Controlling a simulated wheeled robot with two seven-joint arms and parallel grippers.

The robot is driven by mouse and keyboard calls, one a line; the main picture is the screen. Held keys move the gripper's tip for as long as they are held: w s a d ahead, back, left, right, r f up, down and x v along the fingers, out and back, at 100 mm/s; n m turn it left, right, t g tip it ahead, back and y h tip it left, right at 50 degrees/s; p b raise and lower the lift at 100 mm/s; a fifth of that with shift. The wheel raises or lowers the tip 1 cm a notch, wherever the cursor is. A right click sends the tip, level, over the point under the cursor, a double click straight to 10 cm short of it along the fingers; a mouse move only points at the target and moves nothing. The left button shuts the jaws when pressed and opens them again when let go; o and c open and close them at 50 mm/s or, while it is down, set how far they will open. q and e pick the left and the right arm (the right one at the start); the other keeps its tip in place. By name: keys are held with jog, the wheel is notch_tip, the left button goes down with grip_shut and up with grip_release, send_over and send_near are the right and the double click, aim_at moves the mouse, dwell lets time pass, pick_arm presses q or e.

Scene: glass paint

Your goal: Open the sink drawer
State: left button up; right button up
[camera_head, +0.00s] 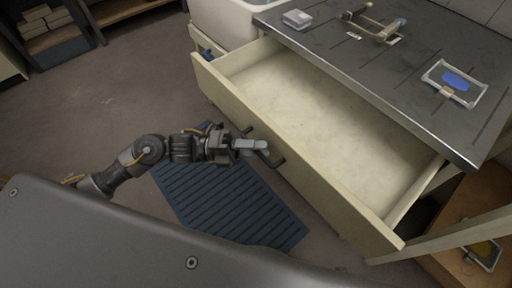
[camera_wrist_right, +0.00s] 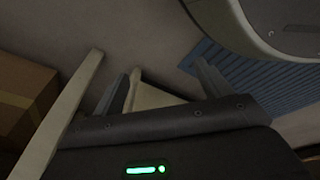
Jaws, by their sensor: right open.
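The sink drawer (camera_head: 330,112) is pulled well out from under the dark worktop in the head view. Its pale inside looks empty. Its cream front (camera_head: 318,192) faces my body. A dark handle (camera_head: 277,161) is on that front, partly covered by my left gripper. My left gripper (camera_head: 262,146) is at the middle of the handle, its light fingers close together. I cannot tell whether they grip the bar. My right gripper (camera_wrist_right: 163,85) shows in the right wrist view with its two fingers apart and nothing seen between them.
The worktop (camera_head: 350,60) carries a small clear box (camera_head: 297,18), tools and a framed piece with blue (camera_head: 456,80). A white sink (camera_head: 225,20) is at the left of the worktop. A blue ribbed mat (camera_head: 232,200) lies below the drawer. Open floor (camera_head: 110,95) is at left.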

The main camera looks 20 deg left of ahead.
pick_arm(q)
jog(key=shift+a+f, duration=0.1)
jog(key=shift+a, duration=0.15)
jog(key=s+a+f+b, duration=0.1)
jog(key=a+b, duration=0.1)
jog(key=a, duration=0.8)
jog(key=shift+s, duration=0.4)
pick_arm(e)
jog(key=w+a+r, duration=0.1)
jog(key=w+r, duration=0.2)
jog(key=r, duration=0.2)
jog(key=shift+w+a+t, duration=0.15)
jog(key=shift+a+t, duration=0.15)
jog(key=shift+a, duration=0.05)
pick_arm(q)
jog(key=shift+f, duration=0.1)
pick_arm(e)
jog(key=shift+r, duration=0.1)
